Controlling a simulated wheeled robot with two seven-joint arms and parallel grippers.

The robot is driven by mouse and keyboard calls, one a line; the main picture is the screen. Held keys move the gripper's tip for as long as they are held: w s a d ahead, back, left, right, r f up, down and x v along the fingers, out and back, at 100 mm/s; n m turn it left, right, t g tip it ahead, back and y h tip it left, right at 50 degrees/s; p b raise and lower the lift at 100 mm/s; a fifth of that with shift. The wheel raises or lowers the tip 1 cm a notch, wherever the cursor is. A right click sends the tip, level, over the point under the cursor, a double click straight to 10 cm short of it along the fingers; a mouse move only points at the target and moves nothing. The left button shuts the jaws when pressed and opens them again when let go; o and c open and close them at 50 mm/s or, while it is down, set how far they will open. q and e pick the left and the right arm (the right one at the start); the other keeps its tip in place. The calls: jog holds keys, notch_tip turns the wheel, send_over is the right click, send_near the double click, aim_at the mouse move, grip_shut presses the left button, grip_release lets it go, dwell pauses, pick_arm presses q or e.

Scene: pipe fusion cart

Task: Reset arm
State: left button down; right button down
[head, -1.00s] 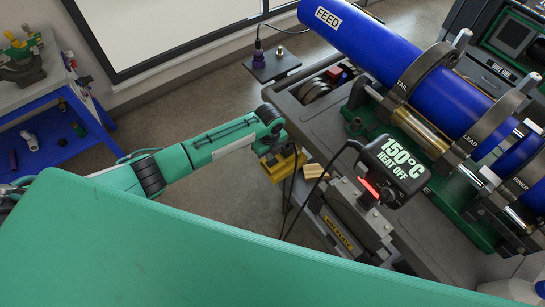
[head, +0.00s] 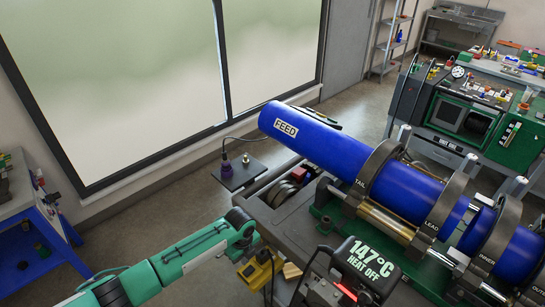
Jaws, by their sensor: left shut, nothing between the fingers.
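My left arm comes in from the lower left, green with black joints. Its gripper (head: 247,243) is at the near left corner of the cart, pointing down, small and dark. It is shut with nothing in it. A yellow tool (head: 257,270) shows just below it; I cannot tell whether they touch. My right gripper is not in view. The blue feed pipe (head: 325,148) lies in the clamps of the green fusion machine.
The grey cart (head: 262,213) bears the machine. A blue bench (head: 25,248) stands at left, a green cabinet (head: 462,115) behind at right. Floor between bench and cart looks clear.

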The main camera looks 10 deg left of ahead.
pick_arm(q)
jog(key=s+d+r+n+t+h, duration=0.1)
jog(key=s+d+r+n, duration=0.1)
jog(key=s+d+n, duration=0.35)
jog(key=s+d+r+n+h, duration=0.1)
jog(key=s+d+n+h, duration=0.15)
jog(key=s, duration=0.55)
jog(key=s+a+r+n+t+y, duration=0.1)
jog(key=s+a+r+n+y, duration=0.1)
jog(key=s+a+r+n, duration=0.45)
jog(key=s+a+r+n+t+y, duration=0.15)
jog(key=s+a+r+n, duration=0.25)
jog(key=s+a+n, duration=0.5)
notch_tip(320, 180, down, 35)
jog(key=s+d+g+b, duration=0.1)
jog(key=b, duration=0.3)
jog(key=s+a+f+g+b, duration=0.1)
jog(key=s+a+f+b, duration=0.1)
jog(key=s+f, duration=1.7)
notch_tip(320, 180, down, 3)
jog(key=shift+s+a+b, duration=0.15)
jog(key=shift+a+b, duration=0.2)
jog(key=shift+a, duration=0.3)
